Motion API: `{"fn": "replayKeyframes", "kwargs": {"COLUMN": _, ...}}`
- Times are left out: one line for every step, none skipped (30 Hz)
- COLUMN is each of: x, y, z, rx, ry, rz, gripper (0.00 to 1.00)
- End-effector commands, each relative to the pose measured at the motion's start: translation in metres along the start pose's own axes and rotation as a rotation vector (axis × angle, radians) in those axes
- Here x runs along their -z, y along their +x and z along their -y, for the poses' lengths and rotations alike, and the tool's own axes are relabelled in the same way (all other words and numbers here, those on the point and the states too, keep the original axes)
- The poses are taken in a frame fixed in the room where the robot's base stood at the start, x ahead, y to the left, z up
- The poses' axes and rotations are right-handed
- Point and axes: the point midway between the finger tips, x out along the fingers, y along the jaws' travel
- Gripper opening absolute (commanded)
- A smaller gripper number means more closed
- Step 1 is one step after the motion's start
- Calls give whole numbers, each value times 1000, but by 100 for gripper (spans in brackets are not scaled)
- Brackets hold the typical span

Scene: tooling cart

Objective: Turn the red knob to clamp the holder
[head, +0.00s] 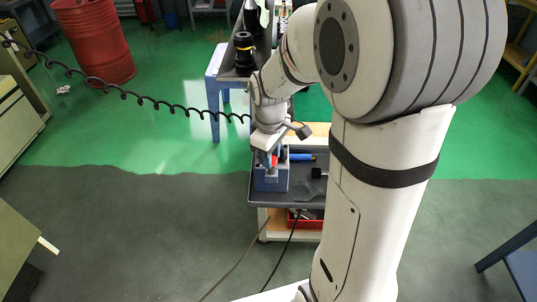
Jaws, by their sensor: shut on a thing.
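The red knob (274,161) shows as a small patch of red at my gripper's tips in the head view. It sits at the top of a blue-grey clamp block (271,182) on the cart's left side. My gripper (269,157) points down onto the knob and is shut on it. The fingers and my wrist cover most of the knob, so its turn angle is hidden. I cannot make out a separate holder in the clamp.
The cart's dark tray (305,190) also bears a blue cylindrical tool (302,156) and a small black item (318,173). A red bin (305,220) is on the shelf below. Behind stands a blue table (214,90). A red barrel (97,42) is at the back left.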

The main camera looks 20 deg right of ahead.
Motion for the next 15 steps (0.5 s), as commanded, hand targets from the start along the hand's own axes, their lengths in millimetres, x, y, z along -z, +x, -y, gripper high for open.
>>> {"fn": "replayKeyframes", "kwargs": {"x": 3, "y": -3, "z": -3, "rx": -11, "ry": -3, "rz": -10, "gripper": 4}}
{"fn": "replayKeyframes", "kwargs": {"x": 3, "y": -3, "z": -3, "rx": -11, "ry": -4, "rz": -10, "gripper": 4}}
{"fn": "replayKeyframes", "kwargs": {"x": 3, "y": -3, "z": -3, "rx": -11, "ry": -5, "rz": -10, "gripper": 4}}
{"fn": "replayKeyframes", "kwargs": {"x": 3, "y": -3, "z": -3, "rx": -11, "ry": -5, "rz": -10, "gripper": 4}}
{"fn": "replayKeyframes", "kwargs": {"x": 3, "y": -3, "z": -3, "rx": -11, "ry": -5, "rz": -10, "gripper": 4}}
{"fn": "replayKeyframes", "kwargs": {"x": 3, "y": -3, "z": -3, "rx": -11, "ry": -5, "rz": -10, "gripper": 4}}
{"fn": "replayKeyframes", "kwargs": {"x": 3, "y": -3, "z": -3, "rx": -11, "ry": -4, "rz": -10, "gripper": 4}}
{"fn": "replayKeyframes", "kwargs": {"x": 3, "y": -3, "z": -3, "rx": -11, "ry": -4, "rz": -10, "gripper": 4}}
{"fn": "replayKeyframes", "kwargs": {"x": 3, "y": -3, "z": -4, "rx": -11, "ry": -4, "rz": -10, "gripper": 4}}
{"fn": "replayKeyframes", "kwargs": {"x": 2, "y": -3, "z": -4, "rx": -11, "ry": -4, "rz": -10, "gripper": 4}}
{"fn": "replayKeyframes", "kwargs": {"x": 2, "y": -3, "z": -4, "rx": -11, "ry": -4, "rz": -10, "gripper": 4}}
{"fn": "replayKeyframes", "kwargs": {"x": 2, "y": -3, "z": -4, "rx": -11, "ry": -4, "rz": -10, "gripper": 28}}
{"fn": "replayKeyframes", "kwargs": {"x": 2, "y": -3, "z": -3, "rx": -10, "ry": -3, "rz": -9, "gripper": 31}}
{"fn": "replayKeyframes", "kwargs": {"x": 2, "y": -3, "z": -3, "rx": -10, "ry": -3, "rz": -9, "gripper": 33}}
{"fn": "replayKeyframes", "kwargs": {"x": 2, "y": -2, "z": -3, "rx": -9, "ry": -3, "rz": -8, "gripper": 37}}
